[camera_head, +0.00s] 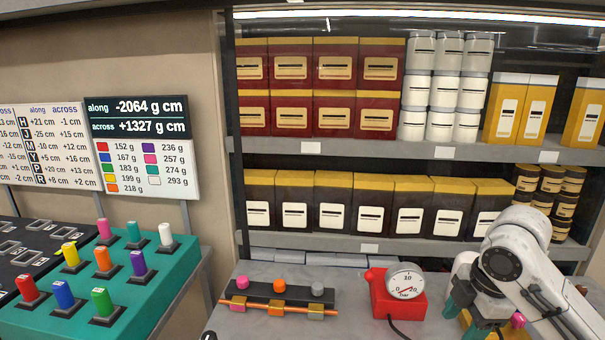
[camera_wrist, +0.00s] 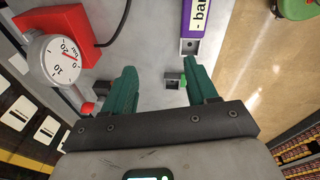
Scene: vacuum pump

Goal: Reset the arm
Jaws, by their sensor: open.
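My gripper (camera_head: 464,318) is at the lower right in the head view, low over the grey worktop, with its dark green fingers apart. In the wrist view my gripper (camera_wrist: 160,75) is open, with no object clasped between the fingers. A small grey block with a green part (camera_wrist: 176,80) shows beyond the gap, near the right finger. A red pump unit (camera_head: 391,303) with a round white dial gauge (camera_head: 405,282) stands left of my gripper. The red unit (camera_wrist: 78,28) and its gauge (camera_wrist: 55,60) also show at the wrist view's upper left.
A rack (camera_head: 278,308) with pink, orange and grey knobs stands on the worktop (camera_head: 345,325). A teal board (camera_head: 150,305) with several coloured pegs is at left, below a display (camera_head: 137,115). Stocked shelves (camera_head: 330,148) stand behind.

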